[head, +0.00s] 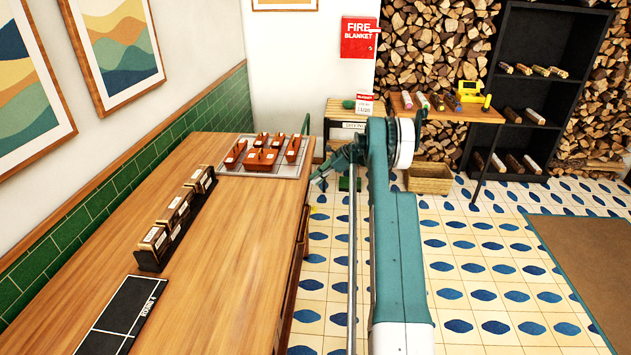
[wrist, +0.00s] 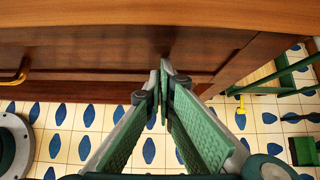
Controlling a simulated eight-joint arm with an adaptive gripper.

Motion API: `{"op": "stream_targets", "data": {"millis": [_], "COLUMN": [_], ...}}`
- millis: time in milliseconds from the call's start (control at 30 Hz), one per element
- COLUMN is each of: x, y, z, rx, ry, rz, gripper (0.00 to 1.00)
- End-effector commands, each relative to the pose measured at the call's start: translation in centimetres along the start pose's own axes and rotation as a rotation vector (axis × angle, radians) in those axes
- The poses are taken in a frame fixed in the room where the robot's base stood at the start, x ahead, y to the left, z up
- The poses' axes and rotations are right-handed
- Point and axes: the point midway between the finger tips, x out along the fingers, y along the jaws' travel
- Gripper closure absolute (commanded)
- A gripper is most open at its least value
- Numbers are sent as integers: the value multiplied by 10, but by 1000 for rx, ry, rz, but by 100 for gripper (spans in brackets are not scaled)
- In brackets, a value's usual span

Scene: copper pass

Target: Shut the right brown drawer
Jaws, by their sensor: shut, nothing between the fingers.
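The wooden counter (head: 225,265) has brown drawer fronts along its right side, seen almost edge-on in the head view (head: 302,235). In the wrist view, a brown front (wrist: 95,55) with a brass handle (wrist: 17,76) is at left. Another brown face (wrist: 225,68), which looks like the right drawer, angles away at right; how far it stands out I cannot tell. A brass piece (wrist: 240,106) shows below it. My gripper (wrist: 163,74) is shut and empty, its tips close to the brown fronts; contact is unclear. In the head view my gripper (head: 318,179) is beside the counter's far right edge.
A black holder (head: 172,232) of boxes and a black board (head: 118,318) lie nearer. A wooden crate (head: 428,179) stands on the tiled floor.

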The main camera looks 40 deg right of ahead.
Motion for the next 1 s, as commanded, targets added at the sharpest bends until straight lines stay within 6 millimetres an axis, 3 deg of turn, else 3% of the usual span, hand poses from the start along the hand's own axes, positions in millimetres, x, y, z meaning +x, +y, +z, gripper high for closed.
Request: {"op": "stream_targets", "data": {"millis": [267, 700, 1000], "x": [-29, -104, -126], "y": [-1, -1, -1], "z": [-30, -26, -27], "rx": [5, 5, 5], "ry": [3, 4, 4], "rz": [-5, -4, -5], "gripper": [100, 100, 100]}}
